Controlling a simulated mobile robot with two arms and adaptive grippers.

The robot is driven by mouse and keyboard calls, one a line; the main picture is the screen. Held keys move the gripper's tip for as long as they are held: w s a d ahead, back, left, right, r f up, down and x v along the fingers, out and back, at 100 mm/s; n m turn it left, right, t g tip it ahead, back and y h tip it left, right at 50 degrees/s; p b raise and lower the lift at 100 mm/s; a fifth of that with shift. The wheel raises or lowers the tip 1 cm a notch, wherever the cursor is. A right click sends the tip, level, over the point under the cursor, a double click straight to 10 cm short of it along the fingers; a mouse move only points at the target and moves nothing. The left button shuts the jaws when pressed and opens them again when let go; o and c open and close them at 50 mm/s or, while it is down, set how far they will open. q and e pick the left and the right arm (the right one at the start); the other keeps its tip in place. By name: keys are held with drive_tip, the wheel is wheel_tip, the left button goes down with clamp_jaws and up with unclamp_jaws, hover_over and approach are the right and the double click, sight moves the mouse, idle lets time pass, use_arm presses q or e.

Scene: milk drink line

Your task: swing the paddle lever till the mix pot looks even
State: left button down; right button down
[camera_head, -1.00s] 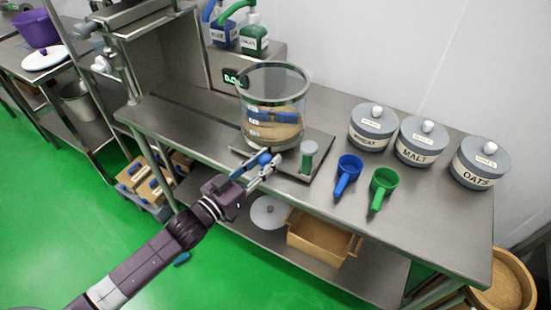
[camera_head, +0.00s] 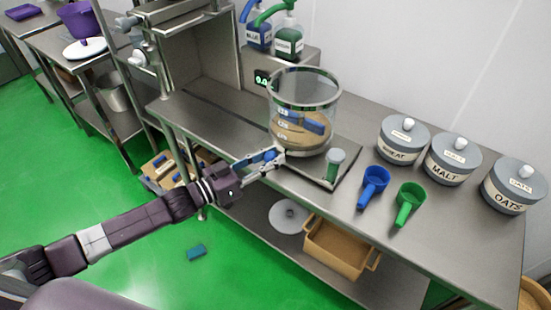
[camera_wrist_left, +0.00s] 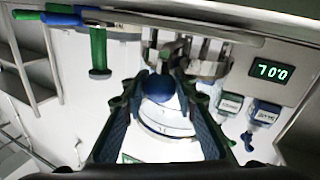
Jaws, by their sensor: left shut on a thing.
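The mix pot (camera_head: 303,100) is a clear vessel on a dark plate at the middle of the bench. Tan contents (camera_head: 297,137) fill its lower part, with a blue shape, perhaps the paddle, at the right inside. My left gripper (camera_head: 277,157) is at the front left of the pot's base, shut on the blue knob of the paddle lever (camera_head: 269,155). The knob (camera_wrist_left: 160,87) sits between the fingers in the left wrist view. The rest of the lever is mostly hidden. My right gripper is not in view.
A blue scoop (camera_head: 374,182) and a green scoop (camera_head: 407,199) lie further right, before the wheat (camera_head: 403,141), malt (camera_head: 453,160) and oats (camera_head: 511,187) jars. Pump bottles (camera_head: 288,42) stand behind. A display (camera_wrist_left: 271,72) glows green.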

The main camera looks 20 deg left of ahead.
use_arm(q)
drive_tip(key=shift+a, duration=0.15)
drive_tip(key=c, duration=1.5)
unclamp_jaws()
drive_tip(key=shift+c, duration=0.2)
drive_tip(key=v, duration=1.2)
